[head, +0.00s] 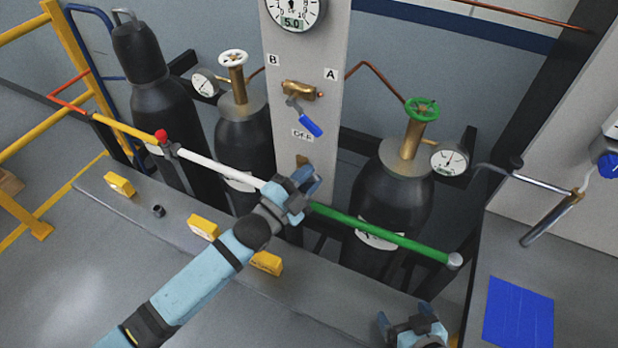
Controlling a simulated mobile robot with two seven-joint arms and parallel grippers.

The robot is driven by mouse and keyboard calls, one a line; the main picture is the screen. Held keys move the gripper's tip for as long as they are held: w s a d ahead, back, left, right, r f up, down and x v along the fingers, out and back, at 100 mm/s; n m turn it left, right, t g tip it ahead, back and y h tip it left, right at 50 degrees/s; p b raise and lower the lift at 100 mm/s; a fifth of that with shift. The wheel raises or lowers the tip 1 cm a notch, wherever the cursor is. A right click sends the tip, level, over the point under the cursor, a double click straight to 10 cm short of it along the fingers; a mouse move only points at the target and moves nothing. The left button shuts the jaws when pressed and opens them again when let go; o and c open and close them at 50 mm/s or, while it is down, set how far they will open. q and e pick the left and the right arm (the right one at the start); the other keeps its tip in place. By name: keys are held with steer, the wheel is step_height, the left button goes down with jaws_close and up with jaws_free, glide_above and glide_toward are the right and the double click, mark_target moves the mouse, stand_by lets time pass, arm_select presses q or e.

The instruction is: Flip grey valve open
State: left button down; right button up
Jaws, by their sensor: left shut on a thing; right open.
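My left gripper (303,185) is at the middle of a long coloured bar (375,231), where its white part meets its green part. It is shut, apparently on the bar, though its fingers hide the contact. A brass valve (299,90) with a grey stem and a blue lever (311,122) sits on the panel between labels B and A, above the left gripper and apart from it. The lever slants down right towards a label reading OFF. I cannot tell which part is the grey valve. My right gripper (408,322) is open and empty at the bottom edge.
Gas cylinders with a white handwheel (233,58) and a green handwheel (422,108) stand behind the bar. A dark cylinder (139,52) is at left. Yellow blocks (119,184) lie on the front ledge. A blue mat (518,314) and a bent metal pipe (550,219) are at right.

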steer(key=shift+r, duration=0.1)
arm_select(q)
steer(key=c, duration=1)
jaws_free()
steer(key=shift+s+a, duration=0.1)
steer(key=p+v, duration=0.2)
steer(key=v, duration=1.1)
steer(key=shift+s+a, duration=0.2)
steer(key=shift+s, duration=0.05)
arm_select(e)
step_height(320, 180, up, 2)
steer(key=shift+r, duration=0.1)
